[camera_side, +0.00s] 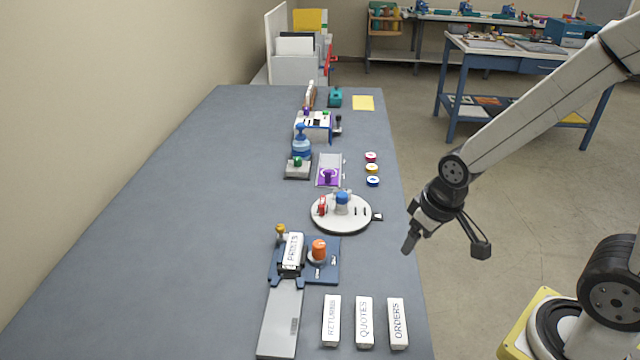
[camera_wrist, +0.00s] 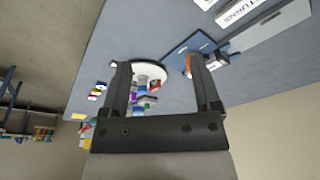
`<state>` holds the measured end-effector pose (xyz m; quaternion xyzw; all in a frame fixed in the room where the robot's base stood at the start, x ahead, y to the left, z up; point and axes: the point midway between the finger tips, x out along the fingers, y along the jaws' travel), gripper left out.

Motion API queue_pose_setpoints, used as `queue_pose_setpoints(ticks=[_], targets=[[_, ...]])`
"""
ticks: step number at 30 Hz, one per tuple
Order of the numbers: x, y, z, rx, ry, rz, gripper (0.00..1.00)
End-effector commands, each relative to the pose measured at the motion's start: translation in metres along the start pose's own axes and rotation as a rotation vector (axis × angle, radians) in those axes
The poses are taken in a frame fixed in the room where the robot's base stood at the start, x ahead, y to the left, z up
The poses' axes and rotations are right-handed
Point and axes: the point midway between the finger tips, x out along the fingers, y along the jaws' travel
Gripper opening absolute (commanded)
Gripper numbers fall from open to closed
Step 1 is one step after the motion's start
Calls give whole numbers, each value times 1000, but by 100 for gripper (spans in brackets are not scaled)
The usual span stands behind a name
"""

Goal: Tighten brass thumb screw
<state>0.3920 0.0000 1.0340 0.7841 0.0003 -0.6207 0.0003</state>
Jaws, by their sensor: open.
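The brass thumb screw (camera_side: 280,231) stands upright at the back left corner of a blue fixture plate (camera_side: 330,271) on the table. Beside it, a white lettered block (camera_side: 292,250) sits in a dark holder on the plate. An orange knob (camera_side: 319,247) stands to the right on the same plate. My gripper (camera_side: 445,246) is open and empty, out past the table's right edge, well apart from the screw. In the wrist view my gripper's two fingers (camera_wrist: 158,64) are spread with nothing held between them. I cannot make out the brass screw in that view.
A round white turntable (camera_side: 343,226) with small parts stands behind the plate. White blocks marked RETURNS (camera_side: 332,320), QUOTES (camera_side: 364,322) and ORDERS (camera_side: 398,323) lie at the front. A grey rail (camera_side: 281,318) runs forward from the plate. The table's left side is clear.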

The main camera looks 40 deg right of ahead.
Motion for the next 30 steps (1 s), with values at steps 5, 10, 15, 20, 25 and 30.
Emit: queue_pose_setpoints(ticks=[5,10,15,20,25,30], targets=[[1,-2,-8,-44,-5,1,69],[4,-7,-33,-178,-21,7,69],[12,-16,-71,-395,-49,18,69],[22,-28,-109,-627,-83,32,69],[34,-42,-147,-868,-119,50,69],[48,-58,-181,-1102,-162,69,69]])
